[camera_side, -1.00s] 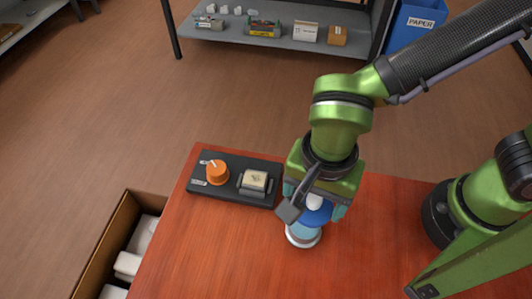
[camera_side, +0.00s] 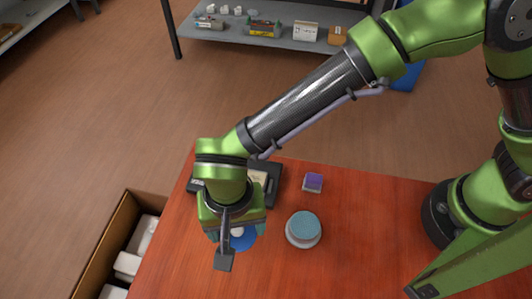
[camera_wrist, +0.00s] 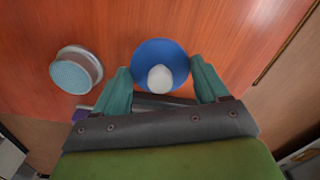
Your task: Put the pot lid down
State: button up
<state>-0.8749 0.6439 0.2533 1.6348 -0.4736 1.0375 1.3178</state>
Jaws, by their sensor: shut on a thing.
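The pot lid (camera_side: 243,238) is a blue disc with a white knob. It also shows in the wrist view (camera_wrist: 159,55), between the two teal fingers of my gripper (camera_wrist: 163,84). My gripper (camera_side: 236,232) is shut on the lid, over the front left part of the red table. Whether the lid touches the table is hard to tell. In the wrist view the pot (camera_wrist: 90,62) is at the left. My gripper hides part of the lid in the side view.
A black tray (camera_side: 273,190) lies behind my gripper, partly hidden by it. A small purple block (camera_side: 313,182) sits behind the pot. A cardboard box (camera_side: 97,252) with white items is beyond the table's left edge. The table (camera_side: 370,240) is clear right of the pot.

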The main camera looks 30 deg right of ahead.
jog(key=shift+w+a+f, duration=0.1)
jog(key=shift+w+a, duration=0.3)
jog(key=shift+a, duration=0.35)
jog(key=shift+f, duration=1.7)
jog(key=shift+f, duration=0.15)
jog(key=o, duration=1)
